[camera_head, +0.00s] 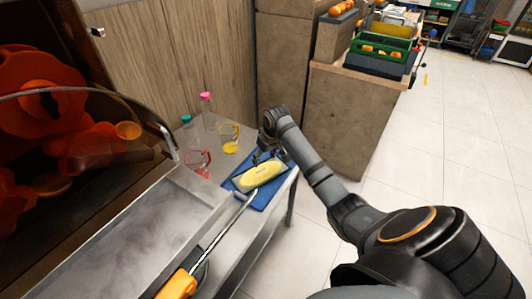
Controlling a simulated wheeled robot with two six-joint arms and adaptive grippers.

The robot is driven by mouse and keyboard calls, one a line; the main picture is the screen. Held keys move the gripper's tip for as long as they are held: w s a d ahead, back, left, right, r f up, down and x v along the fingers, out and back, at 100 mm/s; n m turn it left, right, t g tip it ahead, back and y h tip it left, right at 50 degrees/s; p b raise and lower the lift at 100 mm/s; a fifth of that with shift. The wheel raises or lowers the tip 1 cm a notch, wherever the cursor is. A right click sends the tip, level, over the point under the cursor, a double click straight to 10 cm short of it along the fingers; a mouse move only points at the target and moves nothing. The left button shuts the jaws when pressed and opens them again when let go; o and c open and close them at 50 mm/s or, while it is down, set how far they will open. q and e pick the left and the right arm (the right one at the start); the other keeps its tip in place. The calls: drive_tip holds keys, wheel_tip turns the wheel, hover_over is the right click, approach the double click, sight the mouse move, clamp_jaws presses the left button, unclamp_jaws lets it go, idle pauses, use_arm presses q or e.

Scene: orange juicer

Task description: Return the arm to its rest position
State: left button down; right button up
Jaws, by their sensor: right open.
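My right arm comes in from the lower right. Its gripper (262,160) is at the far end of the small table, just above or beside a yellow oblong object (258,177). The gripper is small in the picture; it is open, and I cannot tell whether it touches the yellow object. The yellow object lies on a dark tray or board over a blue mat (268,198). My left gripper is not in view.
The orange juicer (60,110) stands at the left with a metal counter before it. A red-rimmed jug (197,162), yellow jug (229,138) and bottles stand near the wall. A long rod with an orange handle (178,285) crosses the front. Floor at right is clear.

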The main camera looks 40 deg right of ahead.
drive_tip(key=v, duration=0.3)
idle(0.5)
